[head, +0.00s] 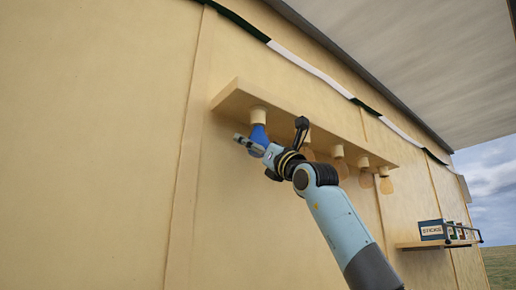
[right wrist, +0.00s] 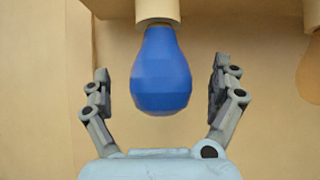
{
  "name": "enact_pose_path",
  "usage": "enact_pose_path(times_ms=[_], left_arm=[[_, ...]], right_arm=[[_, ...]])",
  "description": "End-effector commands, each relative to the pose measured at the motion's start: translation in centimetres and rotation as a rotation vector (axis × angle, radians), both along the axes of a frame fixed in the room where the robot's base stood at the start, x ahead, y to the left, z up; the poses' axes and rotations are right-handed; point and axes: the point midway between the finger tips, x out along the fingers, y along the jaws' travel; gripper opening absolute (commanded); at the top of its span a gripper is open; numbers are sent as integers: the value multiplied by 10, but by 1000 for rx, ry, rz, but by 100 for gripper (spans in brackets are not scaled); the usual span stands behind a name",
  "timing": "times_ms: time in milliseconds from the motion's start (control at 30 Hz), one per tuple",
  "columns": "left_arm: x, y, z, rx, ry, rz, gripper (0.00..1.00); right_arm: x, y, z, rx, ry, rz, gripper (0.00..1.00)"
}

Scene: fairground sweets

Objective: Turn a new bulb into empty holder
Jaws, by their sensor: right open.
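A blue bulb (head: 259,134) hangs below the leftmost holder (head: 258,115) under a wooden shelf. In the right wrist view the blue bulb (right wrist: 161,72) points down, with its top at the cream holder (right wrist: 158,10). My right gripper (head: 250,144) is open, with one finger on each side of the bulb. In the right wrist view both fingers of the gripper (right wrist: 160,88) stand apart from the glass with a gap on each side. The join between bulb and holder is too small to judge for tightness. My left gripper is not in view.
The wooden shelf (head: 235,96) carries a row of holders with amber bulbs (head: 386,186) to the right. A small side shelf (head: 435,245) holds a box marked STICKS (head: 432,230). The wall (head: 100,150) at left is bare.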

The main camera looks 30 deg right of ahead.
Motion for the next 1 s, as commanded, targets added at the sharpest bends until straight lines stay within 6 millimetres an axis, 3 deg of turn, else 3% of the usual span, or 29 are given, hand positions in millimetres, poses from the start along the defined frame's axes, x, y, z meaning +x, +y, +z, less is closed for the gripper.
enact_pose_path(times_ms=[800,1000], left_arm=[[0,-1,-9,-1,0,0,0],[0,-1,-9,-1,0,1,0]], right_arm=[[0,0,1,0,0,0,94],[0,0,1,0,0,0,70]])
